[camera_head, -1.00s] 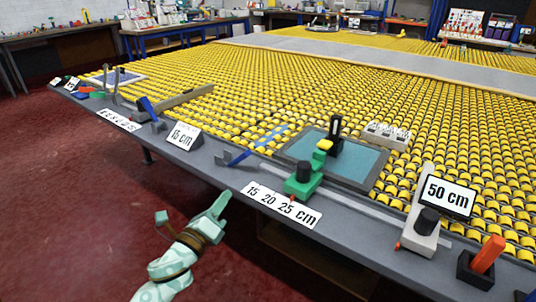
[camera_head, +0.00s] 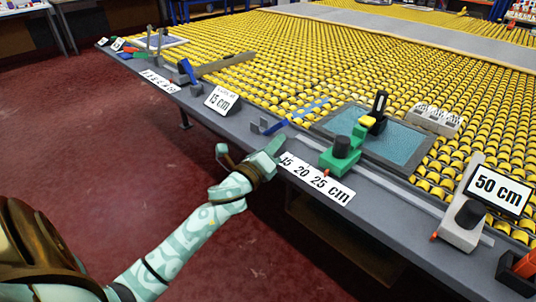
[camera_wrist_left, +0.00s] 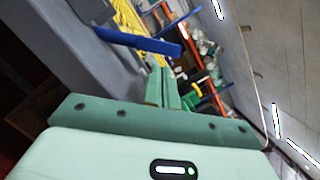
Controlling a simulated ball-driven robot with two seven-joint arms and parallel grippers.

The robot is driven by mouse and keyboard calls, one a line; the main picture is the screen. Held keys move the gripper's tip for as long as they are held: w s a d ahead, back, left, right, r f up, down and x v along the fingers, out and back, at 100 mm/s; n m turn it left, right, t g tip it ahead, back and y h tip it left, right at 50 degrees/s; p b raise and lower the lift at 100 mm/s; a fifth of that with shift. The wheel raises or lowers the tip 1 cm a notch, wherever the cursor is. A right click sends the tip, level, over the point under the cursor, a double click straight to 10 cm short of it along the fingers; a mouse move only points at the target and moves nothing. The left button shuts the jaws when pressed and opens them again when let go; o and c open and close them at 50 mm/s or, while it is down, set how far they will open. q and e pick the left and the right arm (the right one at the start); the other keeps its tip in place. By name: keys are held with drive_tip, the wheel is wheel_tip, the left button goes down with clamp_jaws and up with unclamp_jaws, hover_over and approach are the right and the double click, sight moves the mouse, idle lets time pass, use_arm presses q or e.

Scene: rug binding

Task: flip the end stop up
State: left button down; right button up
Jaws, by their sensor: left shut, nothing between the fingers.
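A blue bar (camera_head: 300,112) on a small grey bracket (camera_head: 264,126) sits at the table's front edge and looks like the end stop. The bar lies low, slanting back toward the yellow rollers. In the left wrist view a blue bar (camera_wrist_left: 135,40) crosses just beyond the fingertips. My left gripper (camera_head: 276,146) is shut and empty, in front of and below the bracket in the head view, by the left end of the "15 20 25 cm" label (camera_head: 318,178). Its closed fingers show in the left wrist view (camera_wrist_left: 161,82). I cannot tell whether they touch the bar. My right gripper is out of view.
Right of the bracket stands a green slider with a black knob (camera_head: 341,150) beside a framed teal panel (camera_head: 400,143). A "15 cm" sign (camera_head: 221,100) stands to the left. A grey "50 cm" stop (camera_head: 465,225) is further right. Open red floor (camera_head: 110,150) lies in front.

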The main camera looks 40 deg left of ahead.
use_arm(q)
drive_tip(key=shift+w+a+r, duration=0.1)
drive_tip(key=shift+w, duration=0.8)
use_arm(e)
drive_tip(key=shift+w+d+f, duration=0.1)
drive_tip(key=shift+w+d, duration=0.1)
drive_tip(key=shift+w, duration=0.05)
use_arm(q)
drive_tip(key=shift+r, duration=0.1)
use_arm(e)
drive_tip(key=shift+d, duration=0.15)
use_arm(q)
drive_tip(key=shift+r, duration=0.1)
